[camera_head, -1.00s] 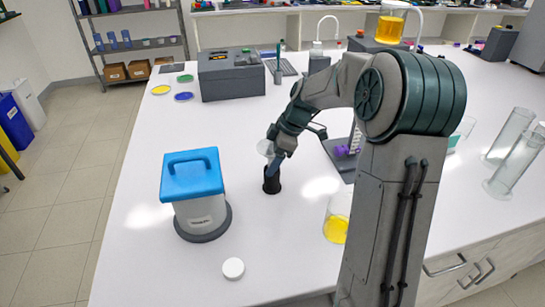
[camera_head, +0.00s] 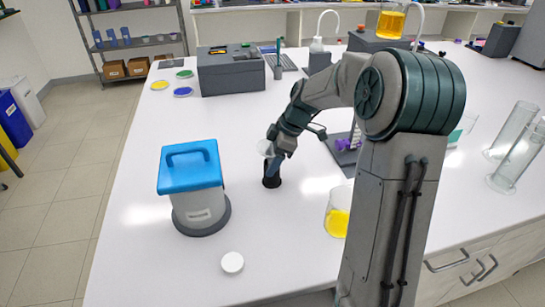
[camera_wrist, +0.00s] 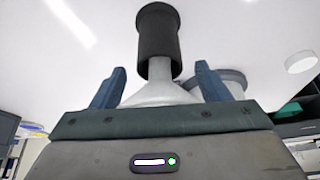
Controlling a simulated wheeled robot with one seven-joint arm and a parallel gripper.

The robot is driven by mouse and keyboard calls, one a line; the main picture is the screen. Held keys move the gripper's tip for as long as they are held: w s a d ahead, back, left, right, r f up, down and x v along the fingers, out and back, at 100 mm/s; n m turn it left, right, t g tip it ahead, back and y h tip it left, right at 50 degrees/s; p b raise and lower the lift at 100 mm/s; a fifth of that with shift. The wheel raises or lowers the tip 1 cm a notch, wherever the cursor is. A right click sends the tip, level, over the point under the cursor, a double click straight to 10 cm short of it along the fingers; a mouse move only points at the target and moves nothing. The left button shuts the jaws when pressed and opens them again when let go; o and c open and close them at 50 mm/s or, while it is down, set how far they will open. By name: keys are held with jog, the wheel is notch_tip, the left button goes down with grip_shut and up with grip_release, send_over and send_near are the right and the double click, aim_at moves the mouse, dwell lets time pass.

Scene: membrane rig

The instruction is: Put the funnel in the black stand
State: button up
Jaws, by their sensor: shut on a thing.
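The funnel (camera_wrist: 160,93) is pale and translucent. It sits between the two blue fingers of my gripper (camera_wrist: 162,88), which is shut on it. In the wrist view its stem meets the near end of the black stand (camera_wrist: 158,35), in line with it. I cannot tell how deep the stem sits. In the head view the black stand (camera_head: 271,177) is upright on the white bench. My gripper (camera_head: 275,160) is right above it, and part of the funnel (camera_head: 265,147) shows beside the fingers.
A blue-lidded container (camera_head: 195,190) stands left of the stand, with a white cap (camera_head: 232,262) in front. A beaker of yellow liquid (camera_head: 338,215) and a rack with a purple item (camera_head: 345,145) are on the right. A grey box (camera_head: 230,72) stands behind.

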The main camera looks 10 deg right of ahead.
jog(key=shift+f+b, duration=1)
jog(key=shift+f, duration=0.25)
jog(key=o, duration=1)
jog(key=shift+r, duration=0.1)
jog(key=v, duration=1.4)
jog(key=shift+s+a+f+m+t+h, duration=0.3)
jog(key=shift+s+a+f+m+h, duration=0.8)
jog(key=shift+s+m, duration=2.35)
jog(key=shift+s+a+f+m+t+h, duration=0.6)
jog(key=shift+s+f+m, duration=1.05)
jog(key=shift+s, duration=3.35)
jog(key=shift+s+a+f+m+h, duration=0.6)
jog(key=shift+s+a+f+m, duration=0.55)
jog(key=shift+s+m, duration=2.4)
jog(key=shift+s+n, duration=0.65)
jog(key=shift+n, duration=0.1)
